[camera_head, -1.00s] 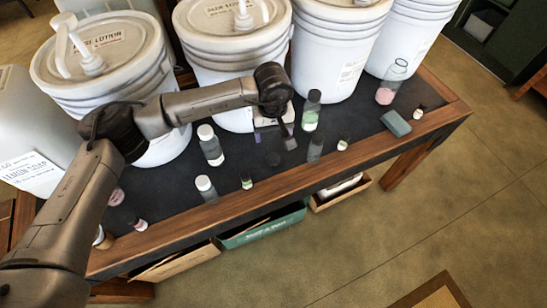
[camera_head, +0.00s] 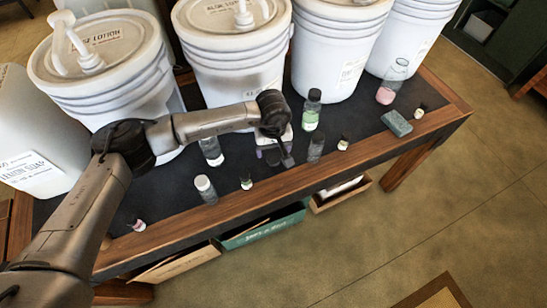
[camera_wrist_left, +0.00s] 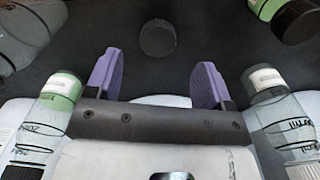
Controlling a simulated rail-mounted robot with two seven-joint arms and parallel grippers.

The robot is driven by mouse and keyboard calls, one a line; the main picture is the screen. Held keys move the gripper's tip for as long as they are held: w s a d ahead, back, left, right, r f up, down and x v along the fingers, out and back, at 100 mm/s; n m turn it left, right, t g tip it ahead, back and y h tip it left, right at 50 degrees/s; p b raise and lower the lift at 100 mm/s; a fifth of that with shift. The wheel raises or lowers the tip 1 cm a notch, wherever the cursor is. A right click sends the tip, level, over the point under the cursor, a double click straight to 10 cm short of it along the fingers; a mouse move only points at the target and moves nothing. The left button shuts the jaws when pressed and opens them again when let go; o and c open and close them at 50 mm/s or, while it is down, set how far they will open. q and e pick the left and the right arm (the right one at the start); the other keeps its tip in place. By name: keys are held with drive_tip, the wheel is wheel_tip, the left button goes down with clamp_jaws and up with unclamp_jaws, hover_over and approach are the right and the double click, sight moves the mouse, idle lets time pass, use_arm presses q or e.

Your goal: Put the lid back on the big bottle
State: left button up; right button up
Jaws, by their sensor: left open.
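A round black lid (camera_wrist_left: 157,38) lies on the dark tabletop, seen in the left wrist view. My left gripper (camera_wrist_left: 159,60) is open, its two purple fingers apart, with the lid ahead of the gap and apart from both fingers. In the head view my left gripper (camera_head: 278,154) is low over the middle of the table, and I cannot clearly separate the lid from the fingers there. A large clear bottle (camera_head: 392,80) with pink liquid stands upright at the right, with no lid visible on it. My right gripper is not in view.
A green bottle with a black cap (camera_head: 312,112) and a dark bottle (camera_head: 316,147) stand right of my gripper. Large white buckets (camera_head: 335,45) line the back. A grey-green block (camera_head: 397,123) lies near the clear bottle.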

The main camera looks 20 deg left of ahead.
sight(273, 159)
use_arm(q)
drive_tip(key=shift+d+f+b, duration=0.15)
drive_tip(key=shift+f+b, duration=0.25)
drive_tip(key=shift+f, duration=2.2)
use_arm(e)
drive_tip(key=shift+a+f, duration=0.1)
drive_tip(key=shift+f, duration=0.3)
use_arm(q)
drive_tip(key=c, duration=1)
drive_tip(key=shift+o, duration=0.2)
wheel_tip(273, 159, up, 4)
drive_tip(key=shift+r+p, duration=0.1)
drive_tip(key=shift+p, duration=0.3)
drive_tip(key=s+d+r, duration=0.3)
drive_tip(key=d+r, duration=0.4)
drive_tip(key=d, duration=0.4)
drive_tip(key=shift+s+p, duration=0.25)
drive_tip(key=shift+p, duration=0.15)
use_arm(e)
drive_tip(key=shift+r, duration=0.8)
